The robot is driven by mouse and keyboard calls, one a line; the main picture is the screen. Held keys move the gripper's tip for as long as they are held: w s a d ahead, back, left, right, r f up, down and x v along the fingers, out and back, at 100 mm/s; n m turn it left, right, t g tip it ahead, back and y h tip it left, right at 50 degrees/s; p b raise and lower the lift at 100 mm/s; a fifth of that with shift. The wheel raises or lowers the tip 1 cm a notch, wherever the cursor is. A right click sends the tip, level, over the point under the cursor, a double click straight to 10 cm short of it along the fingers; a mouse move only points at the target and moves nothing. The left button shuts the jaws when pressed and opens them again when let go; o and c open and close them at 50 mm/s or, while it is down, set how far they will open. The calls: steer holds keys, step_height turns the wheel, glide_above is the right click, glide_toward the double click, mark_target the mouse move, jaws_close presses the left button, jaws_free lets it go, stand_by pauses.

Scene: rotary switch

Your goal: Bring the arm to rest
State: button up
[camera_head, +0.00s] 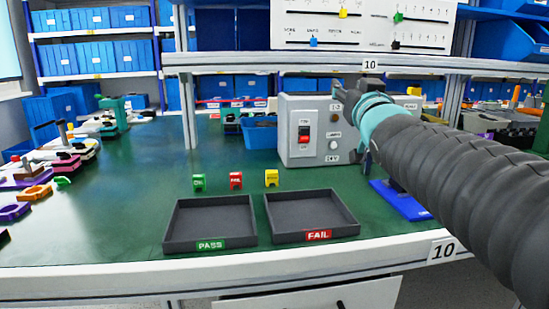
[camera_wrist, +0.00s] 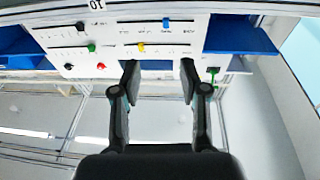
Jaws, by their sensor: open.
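My gripper (camera_wrist: 158,82) is open in the wrist view, its two fingers apart with nothing between them. Beyond the fingertips is a white slider panel with coloured knobs (camera_wrist: 140,35), and the fingers look apart from it. In the head view my arm reaches in from the right, and its end is in front of a grey switch box (camera_head: 303,160) on the green bench. The box has a red and black rocker switch (camera_head: 304,133) on its front. The arm hides the box's right part, so any rotary switch there is hidden.
A PASS tray (camera_head: 210,244) and a FAIL tray (camera_head: 318,236) sit at the bench's front. Green, red and yellow blocks (camera_head: 235,180) stand behind them. A blue pad (camera_head: 408,205) lies under the arm. A shelf edge (camera_head: 230,63) runs above the bench. The bench's left middle is clear.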

steer(key=s+f+g, duration=0.2)
steer(key=s+f, duration=0.1)
steer(key=f, duration=0.3)
steer(key=s+d+f+m+g+h, duration=0.1)
steer(key=s+f+g, duration=0.2)
steer(key=f, duration=0.4)
steer(key=s+d+f+g+h, duration=0.1)
steer(key=s+f+g, duration=0.1)
steer(key=s+f, duration=0.3)
steer(key=shift+d+f, duration=0.2)
steer(key=shift+f, duration=0.45)
steer(key=s+a+f+g, duration=0.1)
steer(key=s+f+g, duration=0.6)
steer(key=s+f, duration=0.9)
steer(key=shift+s+a+f+g+y, duration=0.3)
steer(key=shift+s+f+g, duration=0.1)
steer(key=shift+s, duration=0.2)
